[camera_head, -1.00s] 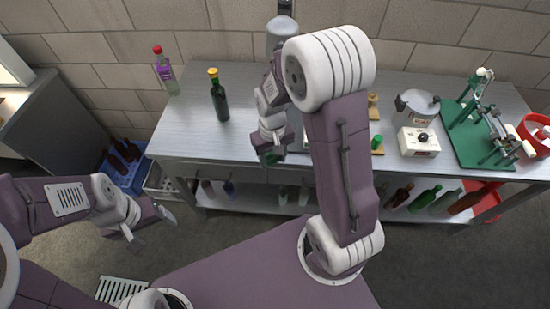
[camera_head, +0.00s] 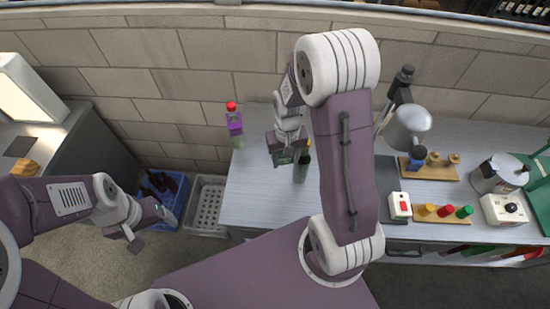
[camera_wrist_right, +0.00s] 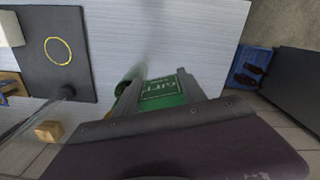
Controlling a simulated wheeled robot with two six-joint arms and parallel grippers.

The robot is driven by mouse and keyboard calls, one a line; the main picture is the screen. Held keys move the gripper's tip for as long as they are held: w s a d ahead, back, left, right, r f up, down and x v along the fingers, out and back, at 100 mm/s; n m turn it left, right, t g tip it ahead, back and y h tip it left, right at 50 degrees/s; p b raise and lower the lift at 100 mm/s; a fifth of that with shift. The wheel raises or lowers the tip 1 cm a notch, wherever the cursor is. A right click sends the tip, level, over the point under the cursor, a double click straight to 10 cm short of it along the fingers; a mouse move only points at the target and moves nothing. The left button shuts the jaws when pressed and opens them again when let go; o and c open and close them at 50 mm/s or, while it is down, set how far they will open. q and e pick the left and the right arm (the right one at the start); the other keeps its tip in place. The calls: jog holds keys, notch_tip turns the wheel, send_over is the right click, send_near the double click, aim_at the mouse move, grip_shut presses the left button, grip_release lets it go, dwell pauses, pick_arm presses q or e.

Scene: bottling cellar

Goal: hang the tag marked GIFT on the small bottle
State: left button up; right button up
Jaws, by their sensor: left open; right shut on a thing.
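My right gripper (camera_head: 284,160) is shut on a green tag (camera_wrist_right: 163,92); its white letters appear reversed in the right wrist view and match GIFT. The tag is above the bench. A dark green bottle (camera_head: 301,174) stands upright on the bench, just right of my right gripper, its top partly hidden. A rounded green shape (camera_wrist_right: 128,78) left of the tag in the wrist view looks like this bottle. A clear bottle (camera_head: 236,126) with a purple label and red cap stands further left. I cannot tell which bottle is smaller. My left gripper (camera_head: 150,226) is open and empty, off the bench.
A lamp (camera_head: 408,125), a wooden peg board (camera_head: 437,220) with coloured pegs, a red-buttoned white box (camera_head: 399,205) and a pot (camera_head: 499,174) stand to the right. Crates stand left of the bench.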

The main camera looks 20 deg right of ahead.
pick_arm(q)
notch_tip(320, 180, up, 14)
jog(key=f+p, duration=0.1)
jog(key=p, duration=1)
pick_arm(e)
jog(key=s+d+r+m, duration=0.25)
jog(key=d+r, duration=0.25)
jog(key=r, duration=0.6)
pick_arm(q)
notch_tip(320, 180, down, 6)
jog(key=b, duration=0.7)
jog(key=shift+s+f, duration=0.15)
jog(key=shift+s, duration=0.15)
pick_arm(e)
notch_tip(320, 180, down, 8)
jog(key=shift+w+d+f+m, duration=0.15)
jog(key=shift+w+d+m, duration=0.2)
jog(key=shift+d+m, duration=0.1)
pick_arm(q)
jog(key=shift+f, duration=0.1)
pick_arm(e)
jog(key=shift+f, duration=0.15)
pick_arm(q)
jog(key=shift+f+b, duration=0.35)
jog(key=shift+b, duration=0.1)
pick_arm(e)
jog(key=shift+f, duration=0.45)
jog(key=shift+f, duration=0.1)
